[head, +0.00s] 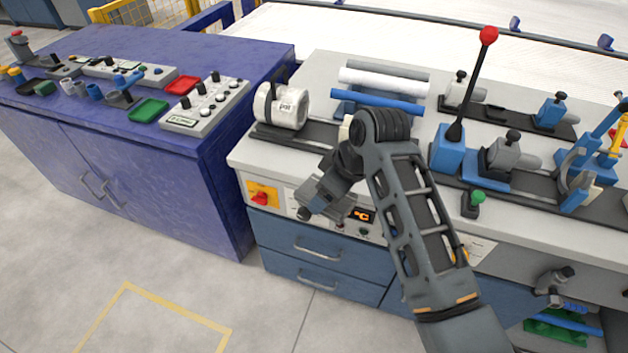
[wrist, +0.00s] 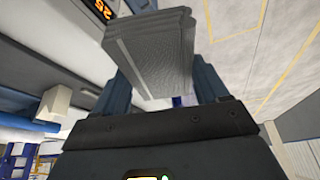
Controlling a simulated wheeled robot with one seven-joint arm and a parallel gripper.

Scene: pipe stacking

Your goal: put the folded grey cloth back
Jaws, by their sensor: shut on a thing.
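The folded grey cloth (wrist: 155,50) is between my gripper's two fingers in the wrist view, its layered folds showing along the top edge. My gripper (head: 318,200) is shut on it. In the head view my gripper hangs in front of the workbench's front panel, below the worktop edge and above the drawers. I cannot clearly tell the cloth from the gripper in the head view, as both are dark grey there.
The workbench (head: 318,80) carries pipes (head: 375,102), a white motor-like unit (head: 280,105) and a tall red-knobbed lever (head: 468,90). A blue cabinet (head: 215,120) with trays and a switch box stands left. An open shelf (head: 560,320) holds green and blue items. The floor in front is clear.

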